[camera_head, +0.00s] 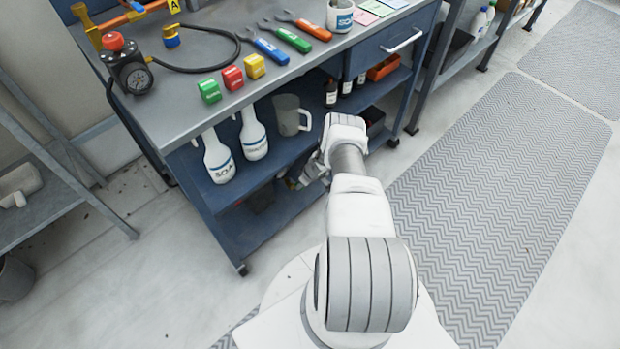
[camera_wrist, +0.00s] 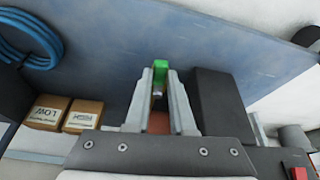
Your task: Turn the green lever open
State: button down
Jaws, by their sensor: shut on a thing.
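A green piece (camera_wrist: 160,73), which looks like the green lever, stands between the fingertips of my gripper (camera_wrist: 160,88) in the wrist view. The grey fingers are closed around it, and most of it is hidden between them. A blue surface lies behind it. In the head view my gripper (camera_head: 311,170) is low in front of the blue bench's open shelves, partly hidden by my arm. The green lever cannot be made out there.
A dark block (camera_wrist: 217,100) stands close beside the right finger. Two brown boxes (camera_wrist: 82,116) and a blue coiled hose (camera_wrist: 30,38) are at left. White bottles (camera_head: 217,160) and a grey jug (camera_head: 288,115) stand on the bench shelf. Open floor matting (camera_head: 500,180) lies right.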

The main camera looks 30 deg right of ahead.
jog(key=shift+a+m, duration=0.1)
jog(key=shift+m, duration=0.2)
jog(key=c, duration=0.8)
grip_release()
jog(key=shift+o, duration=0.2)
jog(key=p+v, duration=0.8)
jog(key=v, duration=0.9)
jog(key=shift+a+r+p, duration=0.2)
jog(key=shift+r+p, duration=0.05)
jog(key=shift+p, duration=0.1)
